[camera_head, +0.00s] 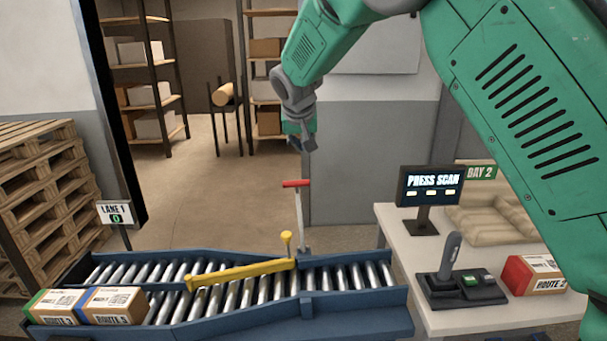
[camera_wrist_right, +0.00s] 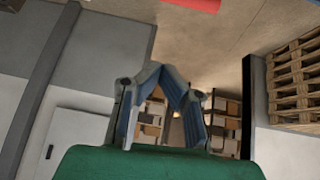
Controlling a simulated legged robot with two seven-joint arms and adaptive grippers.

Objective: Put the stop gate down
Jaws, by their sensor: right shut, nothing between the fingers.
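A red-topped grey post (camera_head: 296,184), which looks like the stop gate's handle, stands upright at the back edge of the roller conveyor (camera_head: 355,320). A red piece (camera_wrist_right: 195,4) shows at the top edge of the right wrist view, likely the same handle. A yellow bar (camera_head: 240,273) with an upright knob lies slantwise across the rollers. My right gripper (camera_head: 303,147) is above the red handle, apart from it. Its fingertips (camera_wrist_right: 156,68) meet in the wrist view, shut and empty. My left gripper is not in view.
Two boxes (camera_head: 110,305) sit at the conveyor's left end, by a lane sign (camera_head: 116,213). On the right table (camera_head: 455,318) stand a screen reading PRESS SCAN (camera_head: 433,184), a joystick panel (camera_head: 460,285) and a red-sided box (camera_head: 534,275). Pallets (camera_head: 45,185) are stacked at the left.

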